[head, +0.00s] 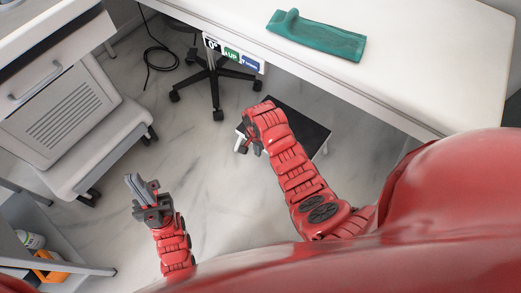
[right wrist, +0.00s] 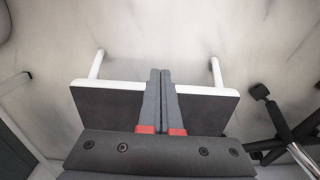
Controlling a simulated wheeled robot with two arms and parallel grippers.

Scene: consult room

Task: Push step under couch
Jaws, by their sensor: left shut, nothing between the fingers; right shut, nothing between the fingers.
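The step (head: 311,130) has a dark top and pale legs. It stands on the floor near the couch's front edge, partly hidden by my right arm. In the right wrist view the step (right wrist: 104,108) shows its dark top, white edge and two white legs. The couch (head: 400,62) is the long white surface at the upper right. My right gripper (head: 247,147) is at the step's left side in the head view. In the right wrist view its shut, empty fingers (right wrist: 160,76) overlap the step's white edge; contact cannot be told. My left gripper (head: 137,186) is shut and empty, away from the step.
A teal cushion (head: 317,37) lies on the couch. A black wheeled base (head: 215,80) stands near the couch edge. A grey wheeled cabinet (head: 65,120) is at the left, with a black cable (head: 148,62) behind it. A shelf with bottles (head: 32,240) is at lower left. Marble floor between is clear.

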